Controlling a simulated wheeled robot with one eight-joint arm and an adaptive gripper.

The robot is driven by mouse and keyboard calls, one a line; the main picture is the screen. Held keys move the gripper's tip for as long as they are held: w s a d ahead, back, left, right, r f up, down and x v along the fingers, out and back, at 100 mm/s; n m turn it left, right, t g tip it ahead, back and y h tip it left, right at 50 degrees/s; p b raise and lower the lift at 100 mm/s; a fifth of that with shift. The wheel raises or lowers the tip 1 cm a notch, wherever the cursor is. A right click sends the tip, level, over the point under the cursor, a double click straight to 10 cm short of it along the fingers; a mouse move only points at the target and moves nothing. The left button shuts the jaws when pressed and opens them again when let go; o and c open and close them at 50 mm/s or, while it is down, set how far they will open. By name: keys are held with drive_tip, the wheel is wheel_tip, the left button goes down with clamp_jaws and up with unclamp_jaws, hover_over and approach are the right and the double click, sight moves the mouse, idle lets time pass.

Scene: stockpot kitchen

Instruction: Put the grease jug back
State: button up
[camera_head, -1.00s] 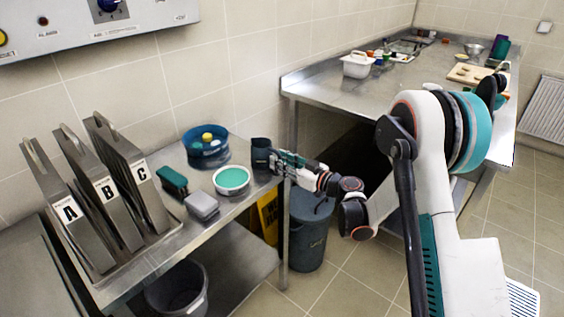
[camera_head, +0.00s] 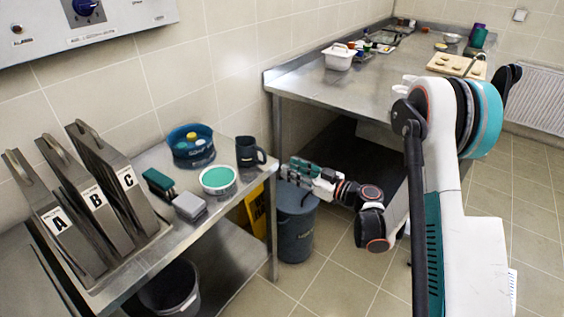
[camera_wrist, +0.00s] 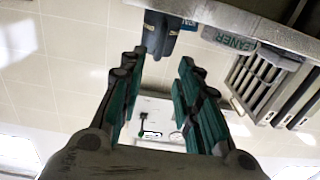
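The dark grey grease jug (camera_head: 246,153) stands upright on the steel side table near its right end, its handle on the right. My gripper (camera_head: 287,170), with teal fingers, is just right of the jug and past the table's edge, with a gap between them. In the wrist view the jug (camera_wrist: 160,36) appears upside down beyond the fingertips. The fingers of my gripper (camera_wrist: 162,58) are spread and nothing is between them.
Beside the jug are a white tub with a teal top (camera_head: 218,180), a blue container (camera_head: 192,148), a green brush (camera_head: 158,182) and a grey block (camera_head: 189,206). Lettered panels (camera_head: 92,200) stand at left. A grey bin (camera_head: 295,228) is below my gripper.

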drive_tip(key=s+d+r+m+g+h, duration=0.25)
drive_tip(key=s+r+m+h, duration=0.3)
drive_tip(key=s+r, duration=0.6)
drive_tip(key=s+d+r+m+h, duration=0.1)
drive_tip(key=s+d+h, duration=0.3)
drive_tip(key=s, duration=0.7)
drive_tip(key=s+d+r+m+h, duration=0.1)
drive_tip(key=s+d+m+h, duration=0.3)
drive_tip(key=s+d, duration=0.3)
drive_tip(key=shift+s+r+g+h, duration=0.35)
drive_tip(key=shift+s+r+h, duration=0.1)
drive_tip(key=shift+s, duration=1.7)
